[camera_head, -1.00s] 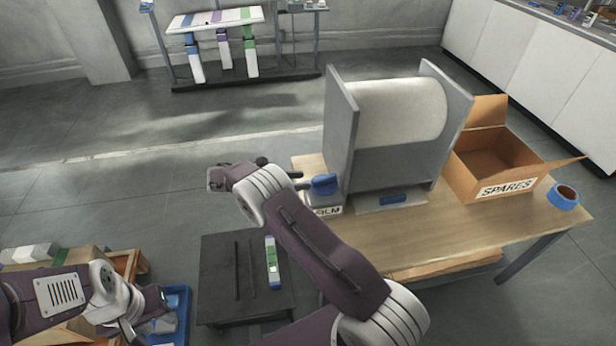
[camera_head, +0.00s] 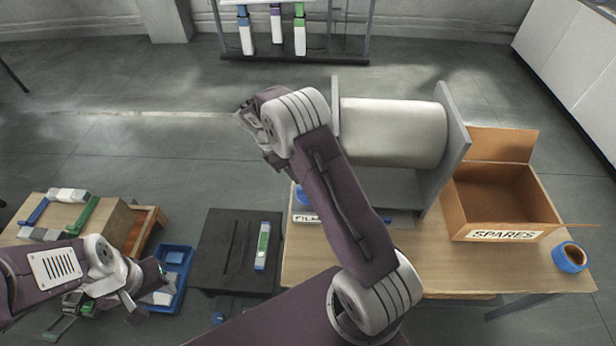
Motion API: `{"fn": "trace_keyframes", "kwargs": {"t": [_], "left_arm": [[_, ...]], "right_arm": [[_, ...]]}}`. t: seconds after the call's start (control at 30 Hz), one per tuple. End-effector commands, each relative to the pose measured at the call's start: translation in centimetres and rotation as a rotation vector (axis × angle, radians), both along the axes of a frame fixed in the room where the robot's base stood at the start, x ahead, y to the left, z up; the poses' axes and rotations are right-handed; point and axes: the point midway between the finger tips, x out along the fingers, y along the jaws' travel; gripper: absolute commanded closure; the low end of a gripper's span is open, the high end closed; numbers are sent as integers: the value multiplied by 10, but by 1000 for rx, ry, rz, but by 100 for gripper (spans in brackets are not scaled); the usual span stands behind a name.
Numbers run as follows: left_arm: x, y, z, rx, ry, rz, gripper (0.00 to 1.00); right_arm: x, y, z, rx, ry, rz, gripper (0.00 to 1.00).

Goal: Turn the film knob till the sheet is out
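The white film roll (camera_head: 395,130) sits between two grey side plates on the wooden table. The blue film knob (camera_head: 300,196) shows in part at the left of my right arm, above a label reading FILM (camera_head: 306,218). My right gripper (camera_head: 252,125) is raised up and left of the knob, apart from it, mostly hidden behind its own wrist; whether it is open cannot be told. My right arm hides the front of the film stand, so I cannot tell how any sheet stands. My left gripper (camera_head: 146,290) is at the lower left, fingers apart, beside a blue tray.
An open SPARES carton (camera_head: 500,200) and a blue tape roll (camera_head: 570,257) stand on the table's right. A black stand (camera_head: 225,270) holds a green-and-white piece (camera_head: 262,246). The blue tray (camera_head: 172,262) and a wooden box are at left.

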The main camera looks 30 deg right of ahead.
Motion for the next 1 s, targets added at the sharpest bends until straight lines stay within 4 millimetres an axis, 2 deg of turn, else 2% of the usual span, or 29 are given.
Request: {"fn": "trace_keyframes", "kwargs": {"t": [0.17,0.27,0.5,0.6,0.73,0.97,1.0], "left_arm": [[0,0,0,0,1,0,64],[0,0,-1,0,1,0,64],[0,0,-1,0,1,0,64],[0,0,-1,0,1,0,64],[0,0,-1,0,1,0,64],[0,0,-1,0,0,0,64],[0,0,-1,0,0,0,64]], "right_arm": [[-1,-3,-4,-1,3,-3,62],[-3,-8,-18,-2,5,-3,62],[-9,-26,-64,-2,5,-3,62],[-11,-31,-76,-2,4,-2,62],[-11,-34,-84,-2,3,-1,62],[-11,-34,-84,-2,2,0,62],[-11,-34,-84,-3,2,0,73]]}}
